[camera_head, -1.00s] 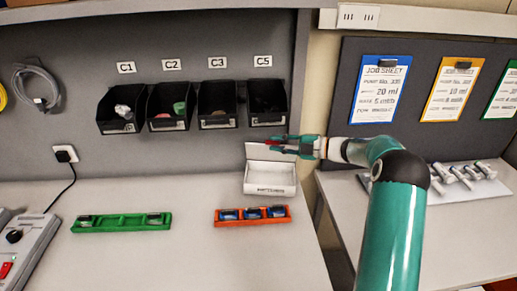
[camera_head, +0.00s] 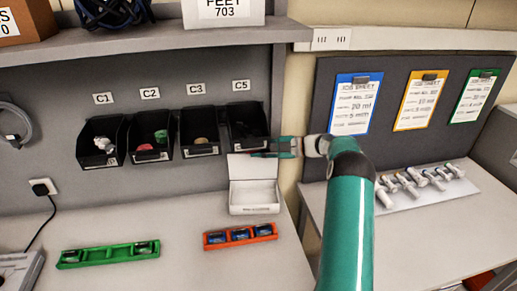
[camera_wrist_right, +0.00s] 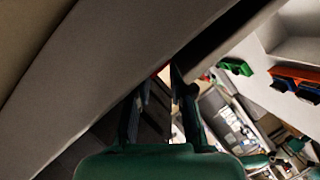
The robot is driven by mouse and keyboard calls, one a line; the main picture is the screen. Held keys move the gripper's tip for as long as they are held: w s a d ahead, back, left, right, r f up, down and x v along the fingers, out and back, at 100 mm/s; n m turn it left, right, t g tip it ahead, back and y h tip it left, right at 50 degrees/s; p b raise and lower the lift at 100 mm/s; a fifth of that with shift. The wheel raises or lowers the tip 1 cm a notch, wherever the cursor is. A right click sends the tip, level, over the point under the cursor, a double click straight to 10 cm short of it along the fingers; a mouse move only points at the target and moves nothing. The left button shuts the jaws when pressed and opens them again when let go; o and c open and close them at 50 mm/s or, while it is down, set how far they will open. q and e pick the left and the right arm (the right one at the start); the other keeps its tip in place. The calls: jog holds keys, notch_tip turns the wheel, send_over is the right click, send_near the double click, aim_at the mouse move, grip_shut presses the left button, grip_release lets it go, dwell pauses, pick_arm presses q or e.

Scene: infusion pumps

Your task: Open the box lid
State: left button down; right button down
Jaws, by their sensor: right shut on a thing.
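The white box (camera_head: 254,200) stands on the bench below the black bins. Its lid (camera_head: 250,166) is raised and stands about upright at the back of the box, so the inside shows. My right gripper (camera_head: 262,154) is at the lid's top edge, reaching in from the right, and is shut on the lid. In the right wrist view its two dark fingers (camera_wrist_right: 158,85) are close together, and the contact is dark and hard to make out. My left gripper is not in view.
Black bins (camera_head: 200,133) hang just above the lid. An orange tray (camera_head: 240,244) with blue items lies in front of the box, and a green tray (camera_head: 108,255) lies to the left. White syringes (camera_head: 420,180) lie on the right bench. Bench between the trays is clear.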

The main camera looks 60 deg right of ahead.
jog(key=c, duration=1.3)
grip_release()
jog(key=shift+d, duration=0.1)
jog(key=shift+c, duration=0.2)
jog(key=shift+s, duration=0.1)
jog(key=v, duration=1.2)
jog(key=shift+f, duration=0.2)
